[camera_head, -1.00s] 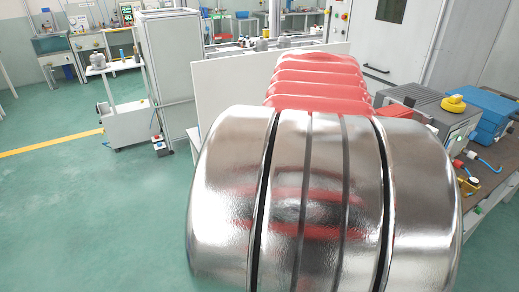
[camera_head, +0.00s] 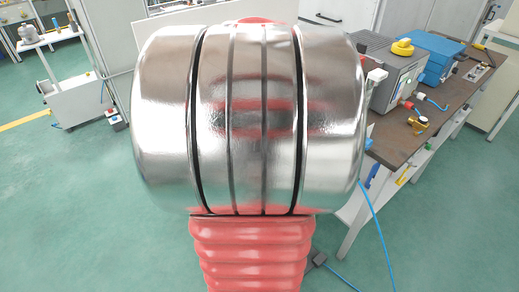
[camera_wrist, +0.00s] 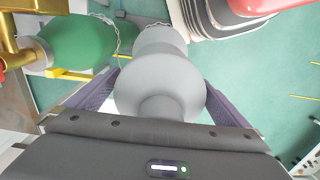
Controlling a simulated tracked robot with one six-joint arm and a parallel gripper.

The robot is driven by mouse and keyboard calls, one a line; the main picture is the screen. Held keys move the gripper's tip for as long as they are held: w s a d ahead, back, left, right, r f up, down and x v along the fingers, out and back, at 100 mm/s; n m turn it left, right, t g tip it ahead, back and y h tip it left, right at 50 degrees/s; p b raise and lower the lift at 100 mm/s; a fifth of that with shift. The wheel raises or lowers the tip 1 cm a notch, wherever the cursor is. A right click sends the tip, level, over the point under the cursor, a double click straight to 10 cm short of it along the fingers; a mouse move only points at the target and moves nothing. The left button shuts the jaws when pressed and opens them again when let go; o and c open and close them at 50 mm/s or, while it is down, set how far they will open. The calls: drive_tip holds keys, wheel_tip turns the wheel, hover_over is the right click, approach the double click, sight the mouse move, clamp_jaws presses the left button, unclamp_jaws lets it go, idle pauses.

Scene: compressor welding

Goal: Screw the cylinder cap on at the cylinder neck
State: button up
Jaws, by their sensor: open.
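In the wrist view a grey, bell-shaped piece (camera_wrist: 160,95) stands close in front of me, with a narrow round end toward me and a wider grey body behind. It looks like the cylinder cap on a grey cylinder, but I cannot tell where cap and neck part. My gripper (camera_wrist: 160,83) is open, with one dark finger on each side of the grey piece. Whether the fingers touch it I cannot tell. The head view shows neither gripper nor cap; my shiny arm fills its middle.
A green cylinder (camera_wrist: 85,42) with a pale collar, brass fitting and chain is at upper left in the wrist view. In the head view, a workbench (camera_head: 440,105) with a grey box (camera_head: 400,78) and blue case (camera_head: 428,55) stands right. Green floor is free at left.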

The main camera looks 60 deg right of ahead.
drive_tip(key=shift+c, duration=0.5)
drive_tip(key=c, duration=1)
drive_tip(key=o, duration=0.7)
drive_tip(key=c, duration=1)
drive_tip(key=m, duration=0.3)
drive_tip(key=shift+m, duration=0.3)
drive_tip(key=shift+c, duration=0.2)
drive_tip(key=shift+w+m, duration=0.1)
drive_tip(key=shift+m, duration=1)
